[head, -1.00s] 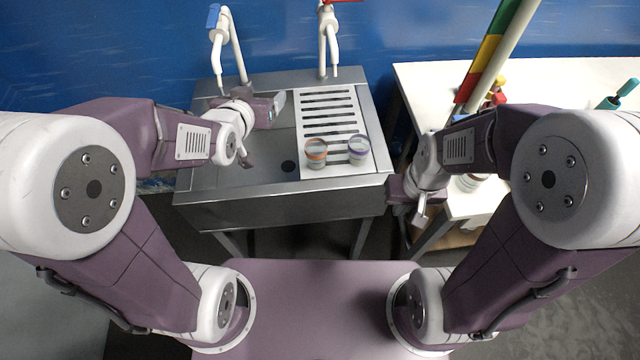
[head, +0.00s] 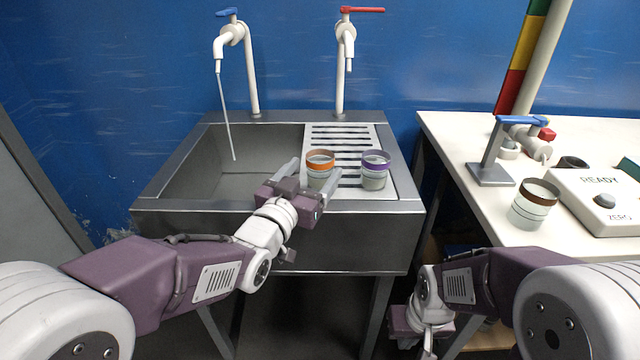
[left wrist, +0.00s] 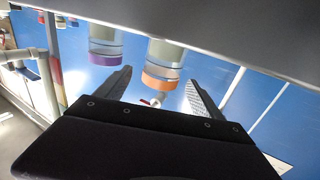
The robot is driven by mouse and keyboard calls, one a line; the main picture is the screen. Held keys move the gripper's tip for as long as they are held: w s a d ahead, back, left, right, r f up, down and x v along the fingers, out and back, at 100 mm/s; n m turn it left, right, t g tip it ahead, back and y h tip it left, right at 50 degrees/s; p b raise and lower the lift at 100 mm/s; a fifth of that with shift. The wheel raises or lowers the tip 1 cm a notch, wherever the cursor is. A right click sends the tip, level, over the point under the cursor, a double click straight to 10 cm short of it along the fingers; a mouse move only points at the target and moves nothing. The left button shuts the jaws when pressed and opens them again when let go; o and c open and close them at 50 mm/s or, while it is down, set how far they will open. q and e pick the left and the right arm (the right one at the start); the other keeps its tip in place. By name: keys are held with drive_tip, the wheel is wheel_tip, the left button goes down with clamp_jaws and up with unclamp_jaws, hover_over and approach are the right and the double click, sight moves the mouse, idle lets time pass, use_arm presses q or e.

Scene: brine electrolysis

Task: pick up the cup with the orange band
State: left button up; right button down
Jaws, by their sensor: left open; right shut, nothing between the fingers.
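The cup with the orange band (head: 320,172) stands upright on the white slotted drainboard of the sink. My left gripper (head: 313,169) is open in front of it, with one finger towards each side of the cup. In the left wrist view, which looks upside down, the orange-banded cup (left wrist: 163,65) appears between the two open fingers (left wrist: 152,92); I cannot tell whether they touch it. A cup with a purple band (head: 375,172) stands just right of it. My right gripper (head: 428,338) is low at the bottom, in front of the side table, shut and empty.
The sink basin (head: 190,185) lies left of the drainboard (head: 345,135). A blue-handled tap (head: 230,35) runs a thin stream; a red-handled tap (head: 346,35) stands behind the cups. The white table (head: 450,135) at right holds a brown-banded cup (head: 533,208) and a READY box (head: 600,195).

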sight(325, 157)
use_arm(q)
drive_tip(key=x, duration=0.5)
drive_tip(key=b+x, duration=0.1)
drive_tip(key=x, duration=0.1)
drive_tip(key=shift+w+f, duration=0.25)
drive_tip(key=shift+f, duration=0.05)
drive_tip(key=c, duration=1.7)
